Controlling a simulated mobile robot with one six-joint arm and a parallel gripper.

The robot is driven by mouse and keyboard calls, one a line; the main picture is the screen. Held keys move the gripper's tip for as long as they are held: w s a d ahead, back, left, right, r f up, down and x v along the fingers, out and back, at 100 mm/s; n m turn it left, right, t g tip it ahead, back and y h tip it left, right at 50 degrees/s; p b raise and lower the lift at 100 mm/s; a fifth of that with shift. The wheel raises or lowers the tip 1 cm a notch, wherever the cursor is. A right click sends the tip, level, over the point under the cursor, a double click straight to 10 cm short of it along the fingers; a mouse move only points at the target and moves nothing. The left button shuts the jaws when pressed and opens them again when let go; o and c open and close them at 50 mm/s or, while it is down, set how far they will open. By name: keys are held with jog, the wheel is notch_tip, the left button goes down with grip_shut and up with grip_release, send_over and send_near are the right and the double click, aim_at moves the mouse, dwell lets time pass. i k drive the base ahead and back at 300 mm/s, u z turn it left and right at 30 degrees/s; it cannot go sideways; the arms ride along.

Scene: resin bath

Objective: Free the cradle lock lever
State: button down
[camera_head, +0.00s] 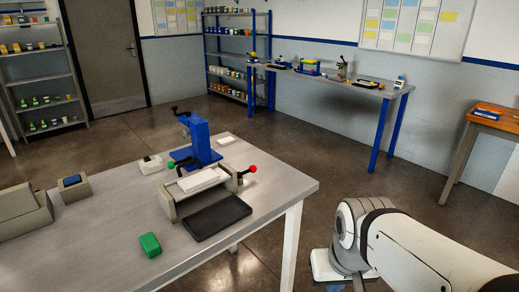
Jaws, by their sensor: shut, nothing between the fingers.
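On the grey bench stands a grey cradle (170,203) with a white block (203,180) lying across it. A short lever with a red ball knob (252,169) sticks out at the cradle's right end. A thin arm with a green ball (171,165) is at its left back. I cannot tell for sure which is the lock lever. A blue press (201,143) with a black crank handle stands right behind the cradle. My arm reaches in at the lower right, beyond the bench's right edge and apart from the cradle. My gripper's fingers do not show.
A black tray (217,216) lies in front of the cradle, and a green block (149,245) lies to its left. Grey blocks (20,213) stand at the bench's left. The bench's front right corner is bare. A second table (335,80) stands at the back wall.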

aim_at(252, 169)
jog(key=i, duration=1.4)
jog(key=u, duration=0.7)
